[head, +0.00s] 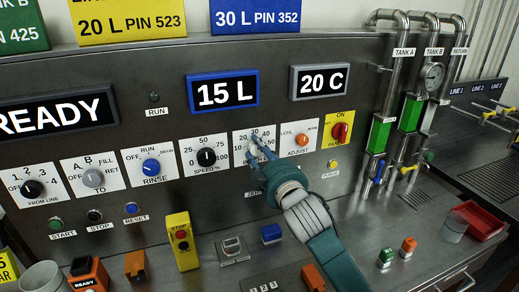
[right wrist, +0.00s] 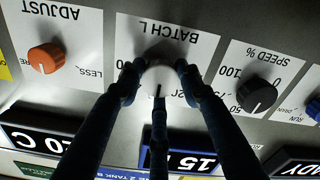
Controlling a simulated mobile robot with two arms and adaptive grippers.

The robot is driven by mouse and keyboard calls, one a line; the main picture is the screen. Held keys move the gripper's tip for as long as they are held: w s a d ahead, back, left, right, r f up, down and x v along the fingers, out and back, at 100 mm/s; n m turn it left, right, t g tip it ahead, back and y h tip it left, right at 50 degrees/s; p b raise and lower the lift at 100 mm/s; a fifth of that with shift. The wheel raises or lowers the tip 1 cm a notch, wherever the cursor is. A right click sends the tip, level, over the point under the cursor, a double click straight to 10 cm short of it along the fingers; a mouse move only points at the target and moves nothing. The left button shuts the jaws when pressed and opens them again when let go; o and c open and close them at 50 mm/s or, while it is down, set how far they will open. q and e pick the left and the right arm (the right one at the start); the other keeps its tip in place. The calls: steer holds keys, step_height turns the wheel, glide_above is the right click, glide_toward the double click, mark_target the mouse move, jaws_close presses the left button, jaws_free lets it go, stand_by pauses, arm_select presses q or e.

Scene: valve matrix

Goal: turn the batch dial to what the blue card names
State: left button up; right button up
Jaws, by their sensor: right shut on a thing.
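The blue card (head: 256,16) at the top of the head view reads "30 L PIN 352". The batch dial (right wrist: 158,78) is a pale round knob on a white plate marked "BATCH L", upside down in the right wrist view. A dark line on the knob points down in that view, partly behind a finger. My right gripper (head: 257,143) is shut on the dial, its fingers around the knob; they hide most of it in the head view. The blue-framed display (head: 222,94) above reads 15 L. My left gripper is not in view.
The black speed dial (head: 206,157) is close on the left of the batch plate, the orange adjust dial (head: 302,140) on the right. A yellow box with a red button (head: 181,240) stands on the counter. Pipes and valves (head: 405,110) rise at right.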

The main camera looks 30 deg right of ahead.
steer(key=shift+f, duration=0.1)
stand_by(0.5)
steer(key=o, duration=1.1)
steer(key=shift+a, duration=0.1)
steer(key=shift+c, duration=0.2)
steer(key=shift+o, duration=0.4)
steer(key=shift+s, duration=0.1)
steer(key=v, duration=0.7)
steer(key=shift+s, duration=0.15)
